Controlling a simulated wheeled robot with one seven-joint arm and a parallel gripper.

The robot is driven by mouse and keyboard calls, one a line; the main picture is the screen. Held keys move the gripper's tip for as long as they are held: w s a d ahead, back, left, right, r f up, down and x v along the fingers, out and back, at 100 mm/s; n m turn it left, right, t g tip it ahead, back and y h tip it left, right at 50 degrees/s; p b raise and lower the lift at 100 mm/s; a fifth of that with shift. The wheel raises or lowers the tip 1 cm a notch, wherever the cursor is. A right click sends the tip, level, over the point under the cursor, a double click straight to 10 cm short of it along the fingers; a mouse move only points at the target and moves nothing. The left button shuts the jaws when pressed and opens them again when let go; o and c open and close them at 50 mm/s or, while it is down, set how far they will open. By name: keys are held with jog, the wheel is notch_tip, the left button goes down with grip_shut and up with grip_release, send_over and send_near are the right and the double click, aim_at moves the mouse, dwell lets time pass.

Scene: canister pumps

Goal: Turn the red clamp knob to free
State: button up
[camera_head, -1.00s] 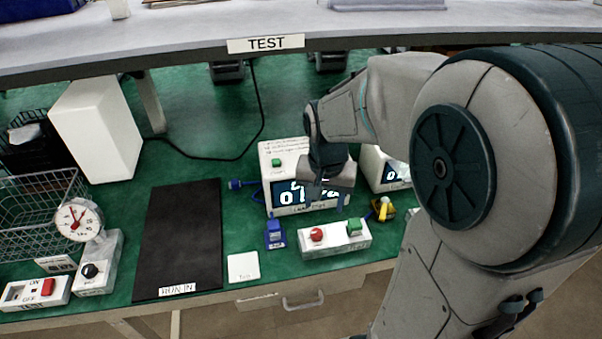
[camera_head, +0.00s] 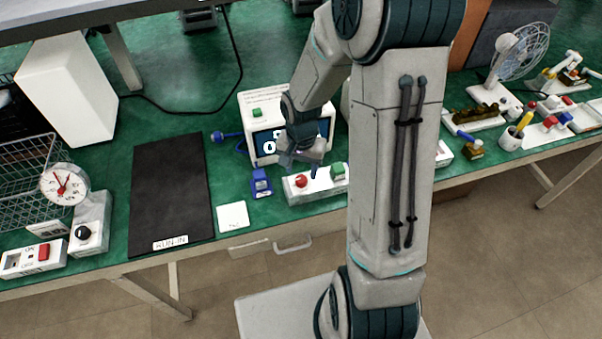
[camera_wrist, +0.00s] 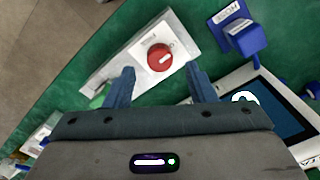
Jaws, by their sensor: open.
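The red clamp knob (camera_head: 301,181) is round and sits on a white box (camera_head: 312,191) near the front of the green bench. In the wrist view the red knob (camera_wrist: 159,57) has a white pointer mark on its face. My gripper (camera_head: 305,167) is just behind and above the knob in the head view. In the wrist view my gripper (camera_wrist: 158,80) is open and empty, its blue fingers spread to either side below the knob, apart from it. The wording on the box is not readable.
A green button (camera_head: 338,171) shares the white box. A blue labelled block (camera_head: 261,183) stands to its left, and a display unit (camera_head: 262,140) behind. A black mat (camera_head: 173,190) and a white square card (camera_head: 232,217) lie further left. My arm hides the bench right of the box.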

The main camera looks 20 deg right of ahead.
aim_at(301, 178)
jog(key=shift+f, duration=1.6)
jog(key=c, duration=1)
jog(key=shift+o, duration=0.2)
